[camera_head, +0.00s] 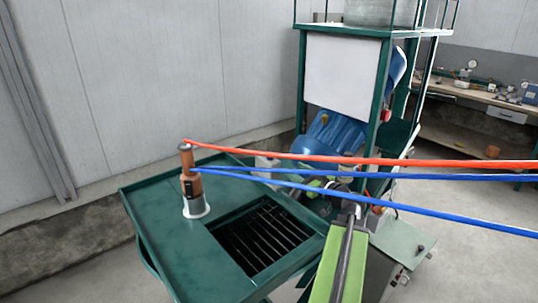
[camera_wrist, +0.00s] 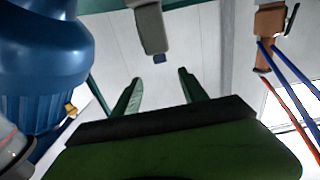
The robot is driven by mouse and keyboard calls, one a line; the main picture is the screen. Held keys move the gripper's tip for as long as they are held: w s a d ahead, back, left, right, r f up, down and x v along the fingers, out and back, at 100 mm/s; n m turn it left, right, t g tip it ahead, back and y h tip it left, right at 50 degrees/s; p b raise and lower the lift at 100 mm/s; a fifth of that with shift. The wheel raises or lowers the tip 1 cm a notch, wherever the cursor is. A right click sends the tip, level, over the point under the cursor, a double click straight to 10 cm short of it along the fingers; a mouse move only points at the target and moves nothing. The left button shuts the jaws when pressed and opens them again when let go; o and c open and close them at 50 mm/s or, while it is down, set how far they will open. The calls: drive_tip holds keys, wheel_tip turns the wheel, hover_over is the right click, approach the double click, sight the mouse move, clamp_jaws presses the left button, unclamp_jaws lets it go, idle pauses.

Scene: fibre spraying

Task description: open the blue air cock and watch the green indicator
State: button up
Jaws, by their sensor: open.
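My gripper (camera_wrist: 158,88) is open in the wrist view, with two green fingers apart and nothing between them. Just beyond the fingertips, at the top middle, hangs a grey block (camera_wrist: 150,27) with a small blue end (camera_wrist: 159,58). I cannot tell whether this blue end is the air cock. It looks apart from the fingers. In the head view my light green arm reaches toward the machine frame, and the fingers cannot be made out there. I cannot pick out a green indicator in either view.
A blue motor (camera_head: 328,138) sits low in the green frame (camera_head: 381,85); a large blue body (camera_wrist: 45,60) fills the wrist view's left. Red and blue hoses (camera_head: 450,163) cross to a copper-coloured tool (camera_head: 190,185) on the green table (camera_head: 160,230). A workbench (camera_head: 470,92) stands behind.

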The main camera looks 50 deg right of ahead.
sight(271, 155)
drive_tip(key=w, duration=0.5)
drive_tip(key=w+d, duration=0.1)
drive_tip(key=w, duration=0.8)
drive_tip(key=shift+w+d, duration=0.3)
